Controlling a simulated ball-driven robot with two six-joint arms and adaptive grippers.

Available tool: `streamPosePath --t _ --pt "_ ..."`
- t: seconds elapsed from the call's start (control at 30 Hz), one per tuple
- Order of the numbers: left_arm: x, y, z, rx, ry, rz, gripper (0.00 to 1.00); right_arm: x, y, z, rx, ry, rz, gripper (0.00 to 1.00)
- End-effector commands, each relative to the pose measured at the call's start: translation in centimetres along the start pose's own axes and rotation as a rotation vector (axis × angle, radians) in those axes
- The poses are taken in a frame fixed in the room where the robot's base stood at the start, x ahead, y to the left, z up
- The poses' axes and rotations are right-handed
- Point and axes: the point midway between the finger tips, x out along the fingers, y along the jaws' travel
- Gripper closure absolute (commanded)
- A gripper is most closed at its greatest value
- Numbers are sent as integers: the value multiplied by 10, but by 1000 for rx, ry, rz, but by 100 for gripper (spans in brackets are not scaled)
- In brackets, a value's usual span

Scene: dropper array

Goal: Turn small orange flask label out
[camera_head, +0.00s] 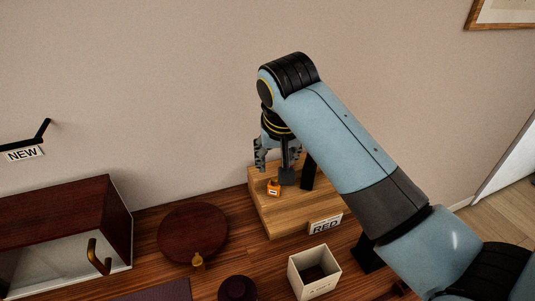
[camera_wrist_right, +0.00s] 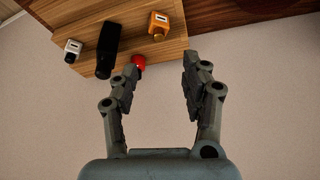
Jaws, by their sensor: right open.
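The small orange flask (camera_head: 273,188) stands upright on the wooden stand (camera_head: 262,214), near its front edge. A pale label patch shows on the side facing the head camera. The flask also shows near the top of the right wrist view (camera_wrist_right: 158,24). My right gripper (camera_head: 272,165) is over the stand, behind and above the flask, with its fingers apart. In the right wrist view the gripper (camera_wrist_right: 161,68) has nothing between its fingers, and the orange flask is beyond the fingertips. My left gripper is not in view.
On the stand are a red-topped item (camera_wrist_right: 138,62), a tall black block (camera_wrist_right: 107,48) and a white flask (camera_wrist_right: 73,48). A RED sign (camera_head: 325,225) is at the stand's front. A white open box (camera_head: 314,274), a round dark-red disc (camera_head: 190,228) and a cabinet (camera_head: 62,215) stand nearby.

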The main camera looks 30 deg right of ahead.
Motion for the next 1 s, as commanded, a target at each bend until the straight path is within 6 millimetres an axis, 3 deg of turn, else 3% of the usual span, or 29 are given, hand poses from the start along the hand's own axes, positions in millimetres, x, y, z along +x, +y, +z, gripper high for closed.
streamPosePath --t 0.3,0.4,0.5,0.7,1.0 --pt "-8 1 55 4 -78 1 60 55 1 1 -2 -3 2 53" --pt "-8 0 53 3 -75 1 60 72 1 1 -1 -2 1 53" --pt "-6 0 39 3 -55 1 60 86 1 1 -1 -2 2 53" --pt "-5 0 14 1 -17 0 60 101 1 0 -1 0 0 53" --pt "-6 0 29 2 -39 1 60 102 1 1 -1 0 0 56"
